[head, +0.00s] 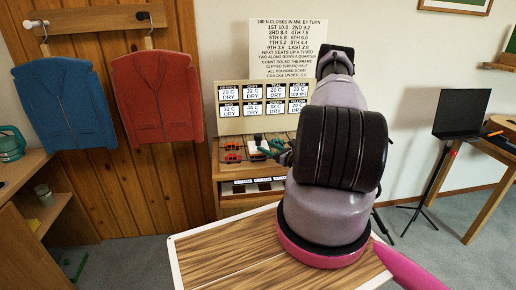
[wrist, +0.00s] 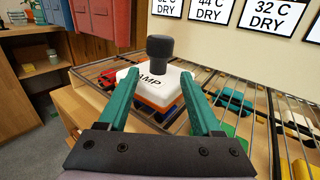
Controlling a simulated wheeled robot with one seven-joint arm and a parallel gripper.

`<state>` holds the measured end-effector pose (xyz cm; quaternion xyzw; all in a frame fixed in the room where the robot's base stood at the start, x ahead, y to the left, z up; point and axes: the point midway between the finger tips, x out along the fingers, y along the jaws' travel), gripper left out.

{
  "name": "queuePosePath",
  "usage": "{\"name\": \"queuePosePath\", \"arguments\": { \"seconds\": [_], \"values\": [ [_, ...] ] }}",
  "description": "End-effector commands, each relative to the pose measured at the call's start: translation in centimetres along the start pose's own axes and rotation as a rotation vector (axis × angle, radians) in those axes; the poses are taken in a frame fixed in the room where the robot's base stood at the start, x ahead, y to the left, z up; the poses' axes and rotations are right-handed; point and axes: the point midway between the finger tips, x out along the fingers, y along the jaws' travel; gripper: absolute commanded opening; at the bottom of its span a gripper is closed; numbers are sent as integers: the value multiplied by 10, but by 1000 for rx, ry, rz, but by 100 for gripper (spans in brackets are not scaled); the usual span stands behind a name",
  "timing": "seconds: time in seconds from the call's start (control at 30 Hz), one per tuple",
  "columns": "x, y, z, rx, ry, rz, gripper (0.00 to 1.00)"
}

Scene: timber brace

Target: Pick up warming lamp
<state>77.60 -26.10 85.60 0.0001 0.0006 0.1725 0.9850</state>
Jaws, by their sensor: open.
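The warming lamp (wrist: 158,90) is a white block with a dark knob on top, an orange lower edge and lettering that reads "AMP", its first letter hidden. It stands on a wire rack in the wrist view, and also shows small and white in the head view (head: 255,144). My gripper (wrist: 159,75) has green fingers, spread wide with one on each side of the lamp. Whether they touch it, I cannot tell. In the head view my arm partly covers the gripper, whose green finger (head: 272,148) shows beside the lamp.
A blue item (wrist: 172,107) lies close under the lamp. Red items (wrist: 108,78) are to its left, and green (wrist: 234,100) and yellow (wrist: 296,118) ones to its right. Rack wires run between them. A board of temperature cards (head: 264,106) stands behind. A wooden top (head: 225,250) is in front.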

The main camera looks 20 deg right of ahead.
Motion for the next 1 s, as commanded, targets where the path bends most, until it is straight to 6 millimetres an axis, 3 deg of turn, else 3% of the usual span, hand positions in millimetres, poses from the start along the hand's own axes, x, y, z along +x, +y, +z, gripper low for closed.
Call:
{"name": "queuePosePath", "arguments": {
  "seconds": [0.4,0.7,0.73,0.9,1.0],
  "values": [
    [50,2,3,-2,-1,3,66],
    [56,2,3,0,0,2,66],
    [56,2,3,0,0,2,62],
    [56,1,3,-1,0,2,0],
    [56,1,3,0,-1,2,0]
  ]
}}
